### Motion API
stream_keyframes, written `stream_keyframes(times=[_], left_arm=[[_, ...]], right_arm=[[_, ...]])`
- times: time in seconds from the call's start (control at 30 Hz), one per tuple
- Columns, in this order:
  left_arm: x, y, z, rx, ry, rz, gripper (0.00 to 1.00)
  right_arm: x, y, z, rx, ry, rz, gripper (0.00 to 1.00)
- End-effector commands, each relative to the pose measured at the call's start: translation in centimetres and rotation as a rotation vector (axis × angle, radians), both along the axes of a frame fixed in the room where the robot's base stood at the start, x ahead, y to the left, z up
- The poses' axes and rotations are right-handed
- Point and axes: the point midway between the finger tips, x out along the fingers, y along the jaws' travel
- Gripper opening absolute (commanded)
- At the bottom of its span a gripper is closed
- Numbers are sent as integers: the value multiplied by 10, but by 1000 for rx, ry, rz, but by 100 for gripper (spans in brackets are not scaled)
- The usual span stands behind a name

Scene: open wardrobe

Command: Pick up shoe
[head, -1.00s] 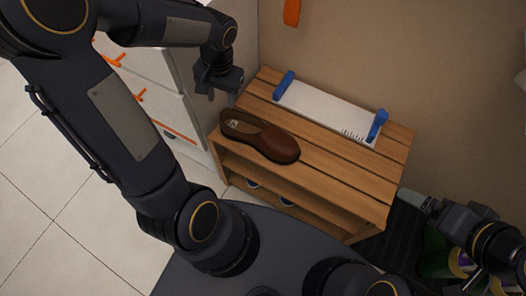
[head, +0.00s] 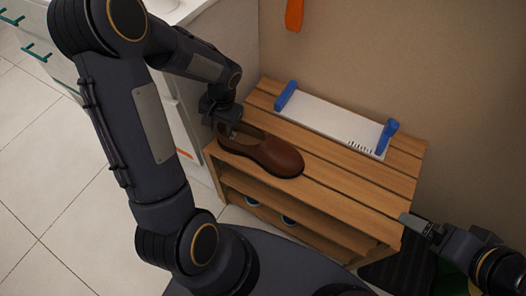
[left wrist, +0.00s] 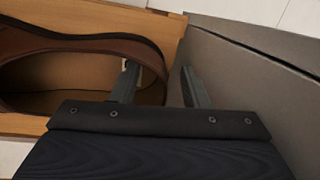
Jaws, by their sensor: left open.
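A brown slip-on shoe (head: 275,157) lies on the top slats of a wooden rack (head: 350,203), toe pointing right, opening up. My left gripper (head: 229,130) is at its heel end, pointing down. In the left wrist view the shoe (left wrist: 90,45) fills the left side. The open left gripper (left wrist: 163,88) has one finger over or in the shoe's opening and the other outside the heel, with the heel rim between them. Whether either finger touches is unclear. My right gripper (head: 416,222) is beside the rack's right end, away from the shoe; its jaw opening is unclear.
A white board with blue end pieces (head: 335,119) lies along the back of the rack top. Dark items show on the rack's lower shelf. A grey panel (left wrist: 250,80) stands close beside the left gripper. The rack's front right top is clear.

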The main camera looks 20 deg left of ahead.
Motion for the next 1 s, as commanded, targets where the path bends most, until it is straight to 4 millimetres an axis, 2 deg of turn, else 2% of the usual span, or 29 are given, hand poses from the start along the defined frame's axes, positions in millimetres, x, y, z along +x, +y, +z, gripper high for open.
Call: stream_keyframes(times=[0.17, 0.2, 0.5, 0.8, 1.0], left_arm=[[0, 0, 0, 0, -1, 0, 41], [0, 0, 0, 0, -1, 0, 39], [0, 0, 0, 0, -1, 0, 0], [0, 0, 2, 0, -2, 0, 0], [1, 0, 19, 0, -4, 0, 0]], right_arm=[[0, 0, 0, 0, 0, 0, 100], [0, 0, 0, 0, 0, 0, 100], [0, 0, 0, 0, 0, 0, 100], [0, 0, 1, 0, 0, 0, 100], [0, 0, 9, 0, 0, 0, 100]])
